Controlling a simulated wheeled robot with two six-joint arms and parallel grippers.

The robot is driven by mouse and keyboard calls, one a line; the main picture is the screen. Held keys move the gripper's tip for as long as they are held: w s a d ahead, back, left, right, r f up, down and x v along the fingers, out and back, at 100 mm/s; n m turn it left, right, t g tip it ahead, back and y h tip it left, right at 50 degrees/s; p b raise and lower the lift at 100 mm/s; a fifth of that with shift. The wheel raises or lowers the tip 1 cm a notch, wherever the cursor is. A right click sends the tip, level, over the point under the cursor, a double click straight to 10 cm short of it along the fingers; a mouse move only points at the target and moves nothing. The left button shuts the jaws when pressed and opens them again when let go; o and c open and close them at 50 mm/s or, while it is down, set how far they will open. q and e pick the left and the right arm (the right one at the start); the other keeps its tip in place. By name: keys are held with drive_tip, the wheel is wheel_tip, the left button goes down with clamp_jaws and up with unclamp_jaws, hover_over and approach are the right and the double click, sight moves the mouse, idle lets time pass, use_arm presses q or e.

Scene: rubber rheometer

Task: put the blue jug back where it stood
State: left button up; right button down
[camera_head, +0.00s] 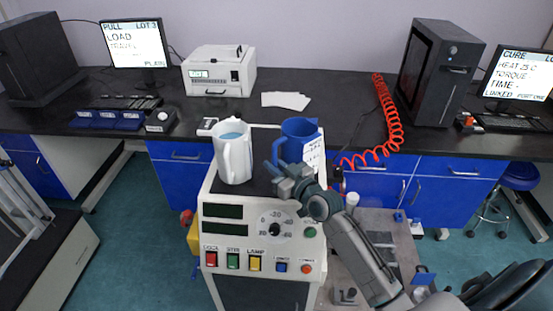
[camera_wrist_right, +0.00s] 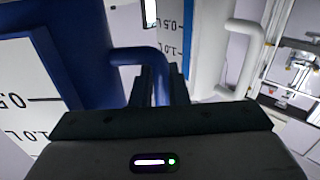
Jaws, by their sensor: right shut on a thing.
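The blue jug (camera_head: 300,128) is upright over the right part of the machine's top in the head view, beside the white jug (camera_head: 235,160). My right gripper (camera_head: 277,172) is in front of it and hides its lower part. In the right wrist view the blue jug (camera_wrist_right: 85,60) fills the left side, and my right gripper (camera_wrist_right: 160,85) is shut on its handle (camera_wrist_right: 135,55). I cannot tell whether its base touches the top. My left gripper is not in view.
The white jug, with blue liquid inside, stands close to the left on the machine (camera_head: 225,220). Behind are the black bench (camera_head: 340,115), a white printer-like device (camera_head: 215,72), paper sheets (camera_head: 287,100) and a red coiled hose (camera_head: 390,115).

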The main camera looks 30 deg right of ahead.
drive_tip(key=shift+f, duration=0.1)
idle(0.3)
drive_tip(key=c, duration=1.4)
unclamp_jaws()
drive_tip(key=shift+s+f, duration=0.1)
drive_tip(key=v, duration=1)
drive_tip(key=shift+s+p, duration=0.2)
drive_tip(key=shift+p, duration=0.2)
drive_tip(key=shift+v, duration=0.85)
